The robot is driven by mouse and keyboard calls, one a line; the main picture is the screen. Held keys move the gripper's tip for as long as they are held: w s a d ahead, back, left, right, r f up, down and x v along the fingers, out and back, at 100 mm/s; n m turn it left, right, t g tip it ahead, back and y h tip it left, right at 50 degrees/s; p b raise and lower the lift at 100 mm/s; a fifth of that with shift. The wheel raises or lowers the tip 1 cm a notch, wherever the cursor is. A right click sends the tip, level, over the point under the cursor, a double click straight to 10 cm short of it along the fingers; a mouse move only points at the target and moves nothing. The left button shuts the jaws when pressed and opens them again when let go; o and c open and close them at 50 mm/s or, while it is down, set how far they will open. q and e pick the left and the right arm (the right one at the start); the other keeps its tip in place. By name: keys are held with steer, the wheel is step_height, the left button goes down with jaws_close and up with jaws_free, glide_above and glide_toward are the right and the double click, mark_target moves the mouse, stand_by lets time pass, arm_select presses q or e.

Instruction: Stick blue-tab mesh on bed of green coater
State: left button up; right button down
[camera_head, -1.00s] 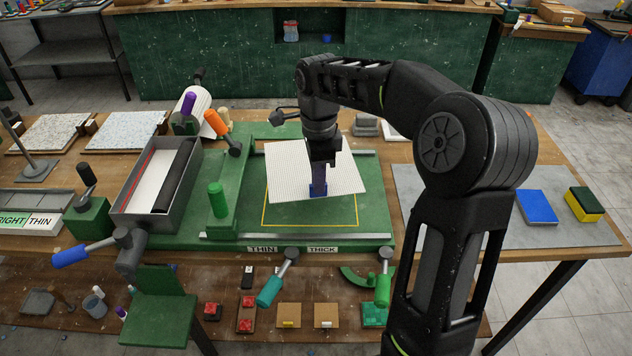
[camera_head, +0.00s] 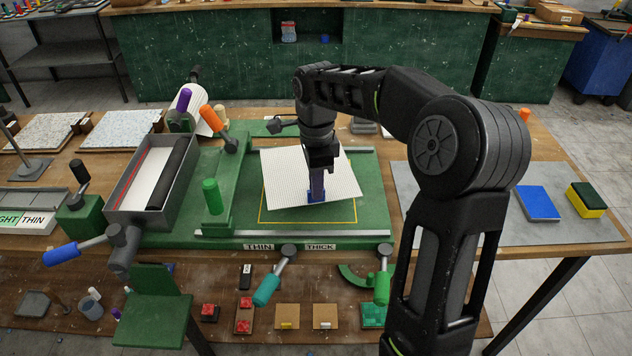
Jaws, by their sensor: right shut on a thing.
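The mesh is a white gridded sheet (camera_head: 337,180) with a blue tab (camera_head: 316,193) at its near edge. It lies over the bed (camera_head: 375,205) of the green coater, turned slightly against the yellow outline (camera_head: 290,222). Its far part reaches beyond the outline. I cannot tell whether it touches the bed. My right gripper (camera_head: 317,172) points down and is shut on the blue tab; the fingertips are partly hidden. My left gripper is not in view.
A grey trough (camera_head: 118,200) with a black roller stands left of the bed.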

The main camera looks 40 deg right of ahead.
steer(key=shift+f+b, duration=1.45)
steer(key=shift+f, duration=1.05)
steer(key=shift+f, duration=0.1)
steer(key=c, duration=1.4)
jaws_free()
steer(key=shift+c, duration=0.2)
step_height(320, 180, up, 8)
steer(key=shift+f+b, duration=0.1)
steer(key=shift+b, duration=0.35)
